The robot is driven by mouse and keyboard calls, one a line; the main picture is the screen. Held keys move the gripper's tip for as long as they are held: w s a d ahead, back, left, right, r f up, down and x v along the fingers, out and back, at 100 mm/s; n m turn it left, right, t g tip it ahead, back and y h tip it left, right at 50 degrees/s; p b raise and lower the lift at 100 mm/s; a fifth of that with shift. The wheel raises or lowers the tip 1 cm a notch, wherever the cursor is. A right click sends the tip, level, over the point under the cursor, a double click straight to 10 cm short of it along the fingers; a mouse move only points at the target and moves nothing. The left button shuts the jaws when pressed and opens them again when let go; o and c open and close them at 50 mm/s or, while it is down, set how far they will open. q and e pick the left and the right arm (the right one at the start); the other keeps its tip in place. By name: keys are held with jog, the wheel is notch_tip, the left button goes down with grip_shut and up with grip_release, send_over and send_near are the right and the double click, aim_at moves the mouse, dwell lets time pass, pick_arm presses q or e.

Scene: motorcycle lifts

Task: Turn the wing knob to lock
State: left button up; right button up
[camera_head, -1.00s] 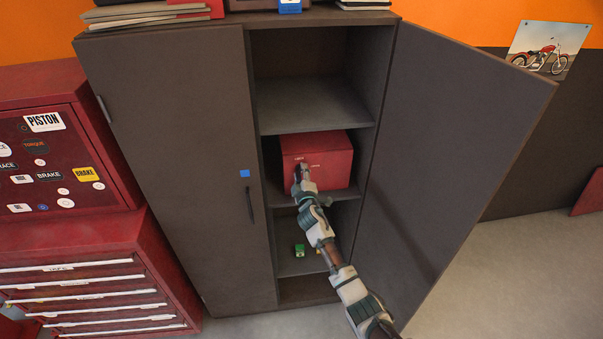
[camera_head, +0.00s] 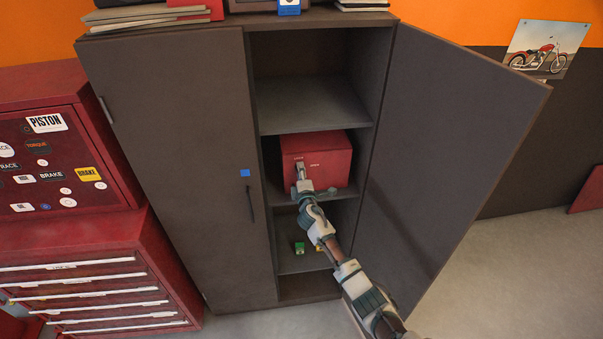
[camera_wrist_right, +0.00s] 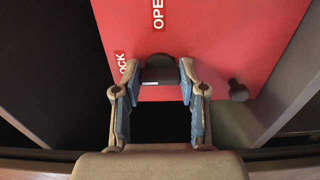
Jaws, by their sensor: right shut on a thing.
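A red box (camera_head: 325,153) stands on a middle shelf of the open grey cabinet. The right wrist view shows its red face (camera_wrist_right: 215,40) with the white-lettered labels OPEN (camera_wrist_right: 158,14) and LOCK (camera_wrist_right: 122,64), the latter partly hidden. The dark wing knob (camera_wrist_right: 160,68) sits on this face, beside the LOCK label. My right gripper (camera_head: 301,174) is at the left part of the box front. In the right wrist view my right gripper (camera_wrist_right: 158,82) has its two fingertips on either side of the wing knob, shut on it. My left gripper is not in view.
A small dark round knob (camera_wrist_right: 238,90) sticks out to the right of the gripper. The right cabinet door (camera_head: 450,150) stands open beside my arm; the left door (camera_head: 175,170) is closed. A small green object (camera_head: 299,248) lies on the shelf below.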

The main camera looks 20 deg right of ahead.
jog(key=shift+a+f, duration=0.15)
jog(key=shift+f, duration=0.2)
jog(key=o, duration=1.1)
jog(key=shift+o, duration=0.2)
jog(key=shift+w, duration=0.1)
jog(key=shift+r, duration=0.1)
jog(key=v, duration=1.2)
